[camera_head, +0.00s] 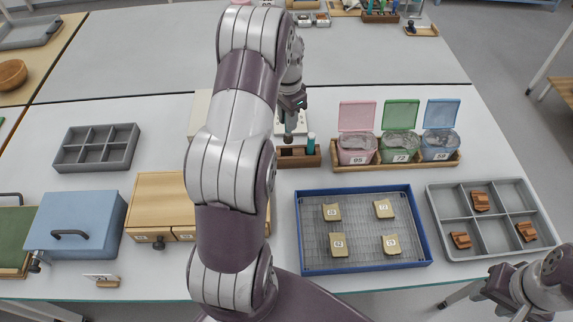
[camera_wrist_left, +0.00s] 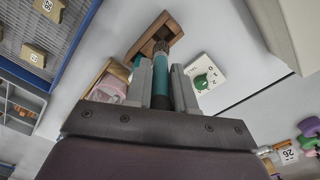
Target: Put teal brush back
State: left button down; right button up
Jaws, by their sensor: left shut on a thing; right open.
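My left gripper (camera_head: 290,112) is shut on the teal brush (camera_wrist_left: 161,88), which shows between its fingers in the left wrist view. The brush's brownish-dark lower end points at the wooden holder (camera_wrist_left: 172,24). In the head view the holder (camera_head: 290,159) stands just below the gripper, with dark slots. I cannot tell whether the brush tip is inside a slot or above it. Another teal-topped thing (camera_head: 311,144) stands at the holder's right end. My right gripper (camera_head: 520,305) is at the bottom right, partly cut off, open and away from the holder.
Pink (camera_head: 357,145), green (camera_head: 400,145) and blue (camera_head: 441,142) lidded bins stand right of the holder. A blue-rimmed mesh tray (camera_head: 299,232) with numbered tan pieces lies in front. A grey tray (camera_head: 445,225) holds brown sherds. A white device with a green knob (camera_wrist_left: 203,80) is close by.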

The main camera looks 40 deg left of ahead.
aim_at(286, 140)
pick_arm(q)
jog(key=f, duration=0.4)
jog(key=f+p, duration=0.1)
jog(key=f, duration=0.4)
jog(key=shift+a, duration=0.3)
jog(key=shift+f, duration=0.15)
jog(key=c, duration=1)
grip_release()
jog(key=shift+o, duration=0.2)
jog(key=r, duration=0.8)
jog(key=r+b, duration=0.1)
jog(key=r, duration=0.3)
jog(key=shift+s+d+r, duration=0.1)
jog(key=shift+d, duration=0.25)
jog(key=s+d+r+n+t, duration=0.1)
jog(key=s+d+n, duration=0.2)
jog(key=s+d, duration=1.3)
jog(key=d, duration=0.3)
jog(key=shift+d+r, duration=0.25)
jog(key=shift+d, duration=0.15)
